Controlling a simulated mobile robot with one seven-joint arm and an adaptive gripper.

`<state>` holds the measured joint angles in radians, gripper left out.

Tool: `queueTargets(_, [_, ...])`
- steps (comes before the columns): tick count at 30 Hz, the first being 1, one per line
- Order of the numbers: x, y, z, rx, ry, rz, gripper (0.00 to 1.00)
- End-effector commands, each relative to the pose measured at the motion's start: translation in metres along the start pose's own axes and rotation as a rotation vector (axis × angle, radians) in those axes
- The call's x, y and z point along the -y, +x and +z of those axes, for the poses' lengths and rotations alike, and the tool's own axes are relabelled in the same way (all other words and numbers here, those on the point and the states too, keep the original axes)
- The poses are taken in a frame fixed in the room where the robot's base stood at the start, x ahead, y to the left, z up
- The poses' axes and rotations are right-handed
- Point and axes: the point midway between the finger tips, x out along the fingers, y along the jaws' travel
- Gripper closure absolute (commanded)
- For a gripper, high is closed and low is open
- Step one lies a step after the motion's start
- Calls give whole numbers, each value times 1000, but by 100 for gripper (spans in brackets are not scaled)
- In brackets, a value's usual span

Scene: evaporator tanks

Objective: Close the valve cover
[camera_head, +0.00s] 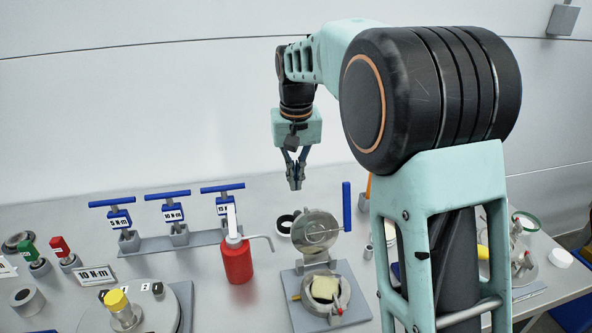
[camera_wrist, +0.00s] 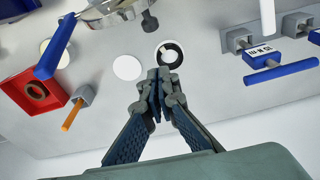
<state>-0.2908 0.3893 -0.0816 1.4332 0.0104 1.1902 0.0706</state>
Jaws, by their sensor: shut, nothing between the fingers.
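The round metal valve cover (camera_head: 315,231) stands raised and open behind the round valve body (camera_head: 326,293), on a grey base plate in the head view. A pale yellowish block lies inside the valve body. In the wrist view, a curved metal rim (camera_wrist: 108,14), which looks like the cover's, is cut off by the top edge. My gripper (camera_head: 295,185) hangs above the table, behind and a little left of the cover, apart from it. Its fingers point down and are shut and empty; they also show together in the wrist view (camera_wrist: 157,76).
A red bottle (camera_head: 237,262) with a bent spout stands left of the valve. Blue-handled torque tools (camera_head: 171,208) stand in a rack farther left. A blue upright handle (camera_head: 347,206) is close right of the cover. A black ring (camera_wrist: 169,54) and white disc (camera_wrist: 127,67) lie below my gripper.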

Motion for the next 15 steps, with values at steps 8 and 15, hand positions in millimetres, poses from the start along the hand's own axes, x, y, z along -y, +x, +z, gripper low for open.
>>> queueTargets(8, [1,46,6,-3,-2,-1,100])
queueTargets(15, [0,38,32,-1,-1,0,100])
